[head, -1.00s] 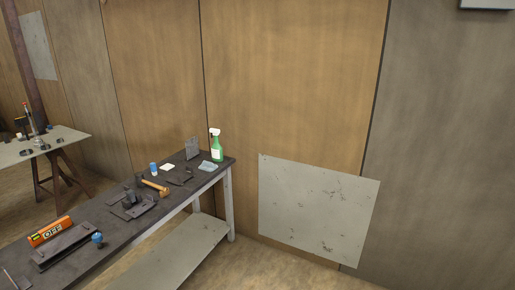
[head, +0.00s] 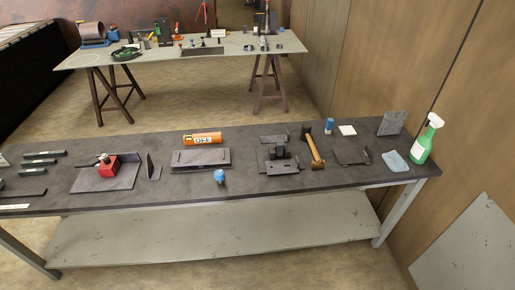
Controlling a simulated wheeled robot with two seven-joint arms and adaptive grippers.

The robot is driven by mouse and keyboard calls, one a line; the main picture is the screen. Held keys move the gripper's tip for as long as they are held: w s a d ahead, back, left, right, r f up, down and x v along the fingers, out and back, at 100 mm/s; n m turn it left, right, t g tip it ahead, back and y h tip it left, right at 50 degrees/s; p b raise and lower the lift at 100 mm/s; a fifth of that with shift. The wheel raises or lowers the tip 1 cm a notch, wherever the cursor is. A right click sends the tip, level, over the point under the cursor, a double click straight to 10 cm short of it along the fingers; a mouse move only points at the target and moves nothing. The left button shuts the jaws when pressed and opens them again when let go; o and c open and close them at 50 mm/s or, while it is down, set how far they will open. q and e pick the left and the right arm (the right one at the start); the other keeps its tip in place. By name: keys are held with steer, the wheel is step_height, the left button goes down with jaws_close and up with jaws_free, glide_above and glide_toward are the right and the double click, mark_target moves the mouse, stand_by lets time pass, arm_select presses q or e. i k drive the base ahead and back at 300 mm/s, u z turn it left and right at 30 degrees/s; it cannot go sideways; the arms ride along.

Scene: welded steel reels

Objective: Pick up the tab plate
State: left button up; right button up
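Several dark steel plates lie on the long dark workbench (head: 75,202), and I cannot tell which one is the tab plate. A plate stands upright (head: 391,123) at the bench's far right corner. A low plate piece (head: 351,155) lies to the left of the blue cloth. A block with plates (head: 281,165) sits near the middle right. A long plate piece (head: 201,158) lies in front of the orange level. A small angled piece (head: 151,168) stands to its left. Neither of my grippers is in view.
A red block (head: 107,166) rests on a flat plate at left. A hammer (head: 315,150), green spray bottle (head: 426,140), blue cloth (head: 395,161), orange level (head: 202,138) and blue-topped item (head: 219,175) are on the bench. A trestle table (head: 150,60) stands behind; floor lies between.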

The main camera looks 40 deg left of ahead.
mark_target(279, 168)
steer(key=u, duration=0.75)
steer(key=i, duration=1.35)
steer(key=u, duration=0.65)
